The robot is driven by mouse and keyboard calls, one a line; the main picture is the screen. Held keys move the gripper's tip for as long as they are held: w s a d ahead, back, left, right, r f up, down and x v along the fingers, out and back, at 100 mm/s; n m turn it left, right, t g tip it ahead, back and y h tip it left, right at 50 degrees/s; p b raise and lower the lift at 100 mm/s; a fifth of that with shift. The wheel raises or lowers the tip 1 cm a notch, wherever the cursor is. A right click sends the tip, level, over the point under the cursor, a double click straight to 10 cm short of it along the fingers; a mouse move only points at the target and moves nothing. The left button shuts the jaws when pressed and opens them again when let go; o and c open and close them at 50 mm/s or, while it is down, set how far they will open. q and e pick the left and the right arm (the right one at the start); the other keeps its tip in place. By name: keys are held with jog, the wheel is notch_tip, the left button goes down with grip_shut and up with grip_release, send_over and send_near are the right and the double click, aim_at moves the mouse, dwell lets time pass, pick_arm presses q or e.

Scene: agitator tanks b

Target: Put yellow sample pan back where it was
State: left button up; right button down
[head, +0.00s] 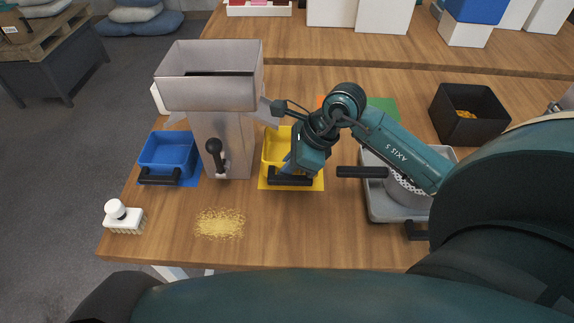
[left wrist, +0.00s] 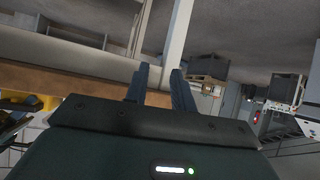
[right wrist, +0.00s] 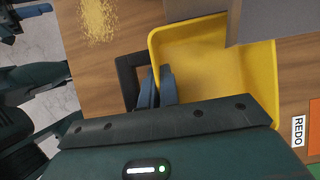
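The yellow sample pan (head: 272,150) is over the yellow mat (head: 318,183), right of the grey hopper machine, its black handle (head: 290,180) toward me. I cannot tell whether it touches the mat. My right gripper (head: 289,163) reaches down at the pan's handle side and hides part of it. In the right wrist view the pan (right wrist: 215,65) is large, and the right fingers (right wrist: 157,70) are close together at its rim, inside the handle loop (right wrist: 126,82). They look shut on the pan. My left gripper (left wrist: 160,80) is open and empty, away from the worktop.
The hopper machine (head: 210,95) stands left of the pan, close to it. A blue pan (head: 168,150) is further left. A grey sieve tray (head: 385,205) and black bin (head: 467,112) stand right.

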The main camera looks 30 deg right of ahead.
jog(key=shift+w+d, duration=0.45)
jog(key=shift+w, duration=0.3)
notch_tip(320, 180, down, 3)
jog(key=shift+p, duration=0.45)
jog(key=shift+f, duration=0.25)
pick_arm(q)
jog(key=shift+s+a, duration=0.1)
jog(key=shift+a, duration=0.25)
jog(key=shift+f, duration=0.1)
pick_arm(e)
jog(key=c, duration=2.1)
grip_release()
jog(key=shift+f, duration=0.15)
jog(key=o, duration=0.5)
jog(key=shift+c, duration=0.2)
pick_arm(q)
jog(key=shift+d+r, duration=0.25)
jog(key=shift+r, duration=0.15)
